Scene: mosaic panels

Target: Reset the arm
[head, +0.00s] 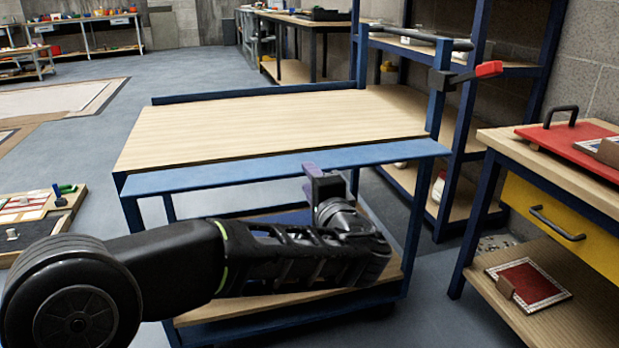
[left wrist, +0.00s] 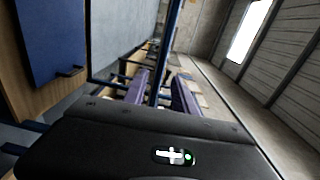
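My left arm reaches in from the lower left of the head view, in front of a blue-framed cart. Its left gripper (head: 320,182) is at the cart's near edge, with a purple finger overlapping the blue front rail in the picture. In the left wrist view the two purple fingers of the left gripper (left wrist: 161,90) stand apart with nothing seen between them. I cannot tell whether the fingers touch the rail. My right gripper is in neither view.
The cart's wooden top (head: 270,125) is bare. A bench (head: 570,165) at the right holds a red panel (head: 580,142) and, on its lower shelf, a red framed panel (head: 527,284). A blue shelf rack (head: 478,100) stands behind. Open floor (head: 110,110) lies at the left.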

